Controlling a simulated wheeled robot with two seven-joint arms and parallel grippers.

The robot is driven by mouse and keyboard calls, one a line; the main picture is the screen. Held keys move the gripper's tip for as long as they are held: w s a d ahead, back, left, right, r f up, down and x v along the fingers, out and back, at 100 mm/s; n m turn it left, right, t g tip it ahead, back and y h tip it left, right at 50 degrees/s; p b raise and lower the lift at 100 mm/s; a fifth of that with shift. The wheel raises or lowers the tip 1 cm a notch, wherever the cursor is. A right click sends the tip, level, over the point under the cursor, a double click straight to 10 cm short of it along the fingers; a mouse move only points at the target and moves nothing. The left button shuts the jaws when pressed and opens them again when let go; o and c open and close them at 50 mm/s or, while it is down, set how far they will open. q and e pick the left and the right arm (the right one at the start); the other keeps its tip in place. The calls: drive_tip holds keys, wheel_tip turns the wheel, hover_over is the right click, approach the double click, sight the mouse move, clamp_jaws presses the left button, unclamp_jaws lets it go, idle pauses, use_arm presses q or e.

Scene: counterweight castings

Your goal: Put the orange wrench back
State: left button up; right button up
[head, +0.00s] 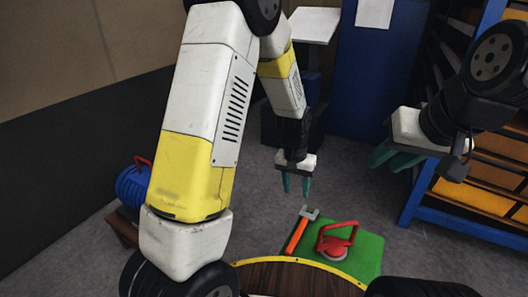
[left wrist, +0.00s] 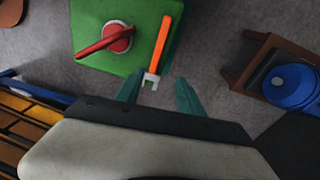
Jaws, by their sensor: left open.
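The orange wrench (head: 297,234) lies at the left edge of a green surface (head: 368,252), its grey open-ended jaw at the far end. In the left wrist view the wrench (left wrist: 161,45) has its grey jaw just ahead of my fingers, pointing at the gap between them. My left gripper (head: 295,186) points down above and beyond the wrench; it is open and empty, and its two teal fingers also show in the left wrist view (left wrist: 157,94). My right gripper (head: 392,157) hangs in the air at the right, its teal fingers apart and empty.
A red-handled round tool (head: 336,240) lies beside the wrench on the green surface. A round brown table with a yellow rim (head: 300,276) is in front. A blue drum-like object (head: 131,188) is on a brown stand at left. A blue rack with orange bins (head: 480,200) stands at right.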

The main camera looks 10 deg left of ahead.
use_arm(q)
drive_tip(key=s+a+r+n+t+h, duration=0.1)
drive_tip(key=s+a+r, duration=0.2)
drive_tip(key=r, duration=0.5)
drive_tip(key=s+a+r+t, duration=0.1)
drive_tip(key=s+a+r, duration=0.2)
drive_tip(key=r, duration=0.6)
drive_tip(key=s+a+r+t, duration=0.1)
drive_tip(key=s+a+r, duration=0.2)
drive_tip(key=s, duration=0.3)
drive_tip(key=s+a+r+n+t, duration=0.1)
drive_tip(key=s+a+r+t, duration=0.1)
drive_tip(key=s+r, duration=0.4)
drive_tip(key=shift+s+a, duration=0.45)
drive_tip(key=shift+s, duration=0.15)
